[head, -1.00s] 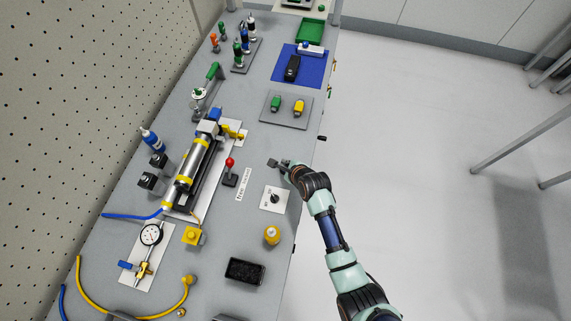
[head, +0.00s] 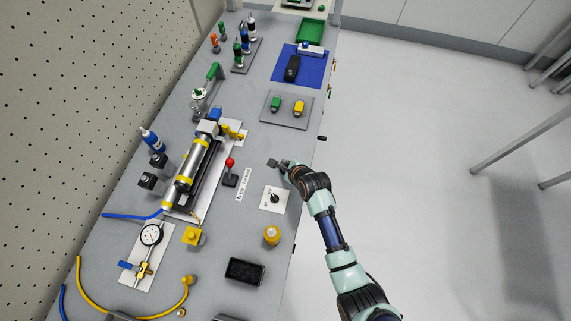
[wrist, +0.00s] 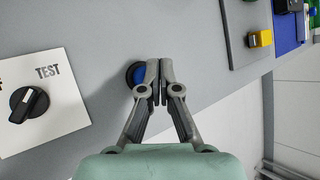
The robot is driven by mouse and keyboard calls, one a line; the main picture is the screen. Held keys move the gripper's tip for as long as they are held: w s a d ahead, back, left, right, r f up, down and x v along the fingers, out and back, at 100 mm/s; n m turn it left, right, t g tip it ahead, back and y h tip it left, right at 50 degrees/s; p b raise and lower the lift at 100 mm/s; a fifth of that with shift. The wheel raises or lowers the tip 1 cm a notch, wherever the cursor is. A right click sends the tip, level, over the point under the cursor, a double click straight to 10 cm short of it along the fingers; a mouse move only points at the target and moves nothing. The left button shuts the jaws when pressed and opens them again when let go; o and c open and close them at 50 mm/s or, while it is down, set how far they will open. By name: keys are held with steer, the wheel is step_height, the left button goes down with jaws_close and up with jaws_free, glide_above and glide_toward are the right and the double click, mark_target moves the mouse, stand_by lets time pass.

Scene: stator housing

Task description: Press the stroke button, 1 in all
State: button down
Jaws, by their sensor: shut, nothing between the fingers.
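A round blue button (wrist: 138,75) with a dark rim shows in the wrist view, just left of my fingertips and partly covered by the left finger. No label on it can be read. My gripper (wrist: 158,82) is shut and empty, with its fingertips beside and over the button's right edge. I cannot tell whether they touch it. In the head view my gripper (head: 275,163) is low over the right side of the bench, and the blue button cannot be made out there.
A white plate (head: 268,205) with a black selector knob (wrist: 28,102) and the word TEST lies near my gripper. A red-knobbed lever (head: 230,170) stands to the left. A grey plate (head: 288,121) with green and yellow parts lies farther back.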

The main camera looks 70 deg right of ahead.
steer(key=shift+f, duration=0.1)
steer(key=shift+f, duration=0.3)
steer(key=shift+f+b, duration=0.35)
steer(key=shift+f, duration=0.2)
stand_by(0.7)
steer(key=shift+r+p, duration=1)
steer(key=shift+p, duration=0.05)
step_height(320, 180, up, 5)
steer(key=p, duration=0.5)
steer(key=shift+r, duration=0.1)
stand_by(0.6)
